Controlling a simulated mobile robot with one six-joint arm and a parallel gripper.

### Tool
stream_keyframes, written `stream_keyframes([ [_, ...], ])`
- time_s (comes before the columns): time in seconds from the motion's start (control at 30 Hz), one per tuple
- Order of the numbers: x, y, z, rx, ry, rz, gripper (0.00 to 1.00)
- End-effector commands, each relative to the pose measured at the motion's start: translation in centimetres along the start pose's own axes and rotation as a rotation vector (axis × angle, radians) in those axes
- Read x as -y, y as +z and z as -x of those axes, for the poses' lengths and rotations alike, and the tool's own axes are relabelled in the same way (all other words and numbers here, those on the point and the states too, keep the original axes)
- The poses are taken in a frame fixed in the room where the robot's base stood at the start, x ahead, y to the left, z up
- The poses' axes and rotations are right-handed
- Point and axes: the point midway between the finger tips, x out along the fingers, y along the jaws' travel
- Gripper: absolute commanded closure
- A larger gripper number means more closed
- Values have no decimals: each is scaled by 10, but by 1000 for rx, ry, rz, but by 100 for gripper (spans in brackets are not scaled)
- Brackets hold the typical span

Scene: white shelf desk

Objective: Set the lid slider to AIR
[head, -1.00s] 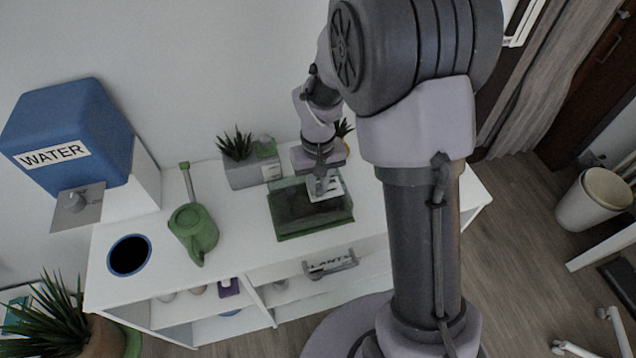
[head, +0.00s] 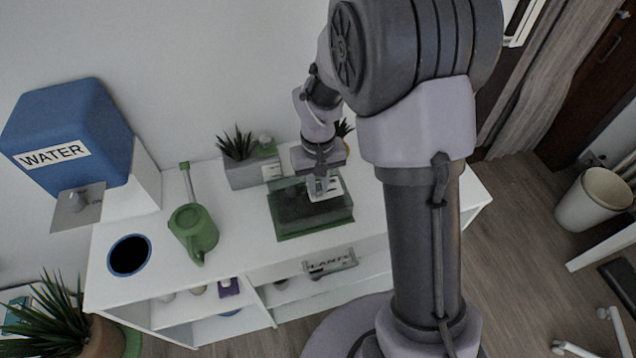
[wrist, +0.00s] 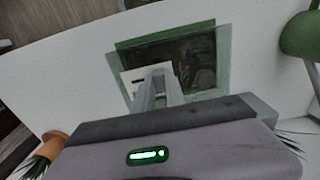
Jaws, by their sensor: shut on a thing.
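The clear green-tinted box (head: 290,212) with dark contents stands on the white desk top; it also shows in the wrist view (wrist: 222,60). A pale slotted plate (head: 338,188) lies on its lid at the right end in the head view; in the wrist view the plate (wrist: 130,80) shows at the left end. My gripper (head: 324,194) points down at this plate. In the wrist view its fingers (wrist: 159,90) are close together, shut on the lid slider, which they largely hide. No lid lettering is readable, so the slider's setting cannot be told.
A green watering can (head: 194,229) and a dark round opening (head: 129,256) are left of the box. A grey planter (head: 243,173) stands behind it. The blue WATER tank (head: 70,125) is at far left. Bare desk top lies between can and box.

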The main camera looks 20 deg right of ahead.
Motion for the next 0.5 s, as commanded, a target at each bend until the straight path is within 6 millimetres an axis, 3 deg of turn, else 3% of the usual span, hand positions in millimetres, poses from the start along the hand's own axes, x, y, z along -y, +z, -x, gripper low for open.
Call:
stream_keyframes([
  [0.17, -1, 0, 0, 0, 0, -1, 100],
  [0.5, -44, 0, 1, 0, 0, -1, 100],
])
